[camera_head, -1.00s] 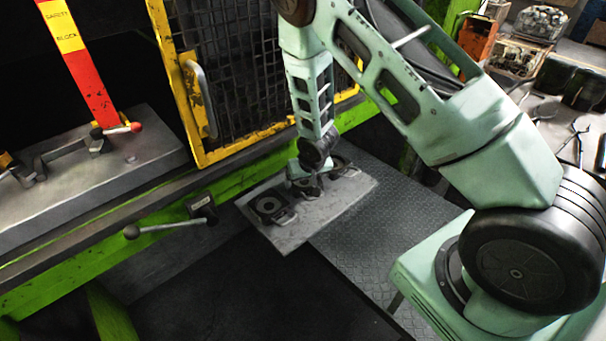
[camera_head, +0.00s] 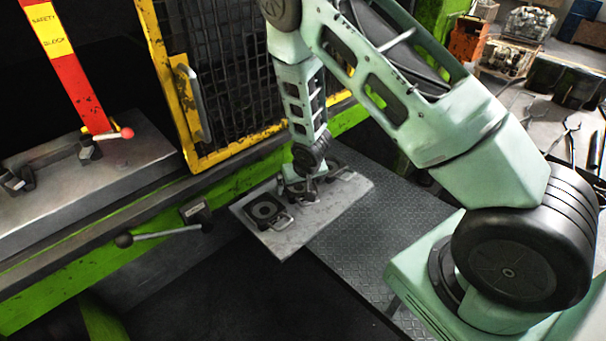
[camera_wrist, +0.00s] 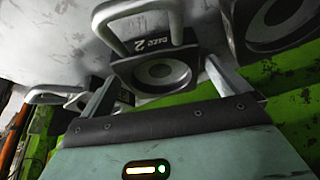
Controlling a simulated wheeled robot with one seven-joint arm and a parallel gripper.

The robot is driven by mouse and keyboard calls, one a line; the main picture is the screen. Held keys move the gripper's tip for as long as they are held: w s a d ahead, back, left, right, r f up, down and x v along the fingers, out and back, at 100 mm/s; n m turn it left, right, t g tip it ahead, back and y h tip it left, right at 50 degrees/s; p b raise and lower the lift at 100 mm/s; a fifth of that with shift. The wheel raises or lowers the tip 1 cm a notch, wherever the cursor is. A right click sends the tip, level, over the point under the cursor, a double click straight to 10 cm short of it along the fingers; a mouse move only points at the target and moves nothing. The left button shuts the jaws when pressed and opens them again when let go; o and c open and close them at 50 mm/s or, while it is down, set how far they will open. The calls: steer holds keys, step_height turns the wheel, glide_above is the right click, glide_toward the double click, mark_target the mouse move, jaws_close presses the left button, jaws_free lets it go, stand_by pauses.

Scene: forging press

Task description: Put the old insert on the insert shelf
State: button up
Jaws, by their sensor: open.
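The insert shelf (camera_head: 325,219) is a grey plate at the front of the green press beam. A dark square insert (camera_head: 265,211) with a round recess and a grey loop handle lies on its near left part. My gripper (camera_head: 303,196) is low over the middle of the shelf, pointing down. In the wrist view my gripper (camera_wrist: 163,78) is open, its fingers apart. A dark insert (camera_wrist: 158,73) with a round recess, a loop handle and a label with a "2" shows between and beyond the fingers. I cannot tell whether they touch it, nor which insert is the old one.
Another insert (camera_wrist: 283,22) shows at the right in the wrist view. A lever (camera_head: 160,235) sticks out left of the shelf. The yellow mesh guard (camera_head: 222,140) and red safety block (camera_head: 80,90) stand behind. Patterned floor plate (camera_head: 370,235) lies right of the shelf.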

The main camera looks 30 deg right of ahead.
steer(key=d+b+v, duration=0.1)
steer(key=b+v, duration=0.3)
steer(key=v, duration=0.7)
steer(key=s+a+r+n+g+y, duration=0.1)
steer(key=s+a+r+n, duration=0.25)
steer(key=s+a, duration=0.35)
steer(key=s+a+r+n+g+y, duration=0.1)
steer(key=s+a+r+n, duration=0.1)
steer(key=s+a+r, duration=0.55)
steer(key=s+a+r+n+g, duration=0.1)
steer(key=s+a+n, duration=0.3)
steer(key=s, duration=0.7)
steer(key=shift+s+a+r+g, duration=0.4)
steer(key=shift+a+g, duration=0.3)
steer(key=shift+a, duration=0.2)
steer(key=shift+n, duration=0.25)
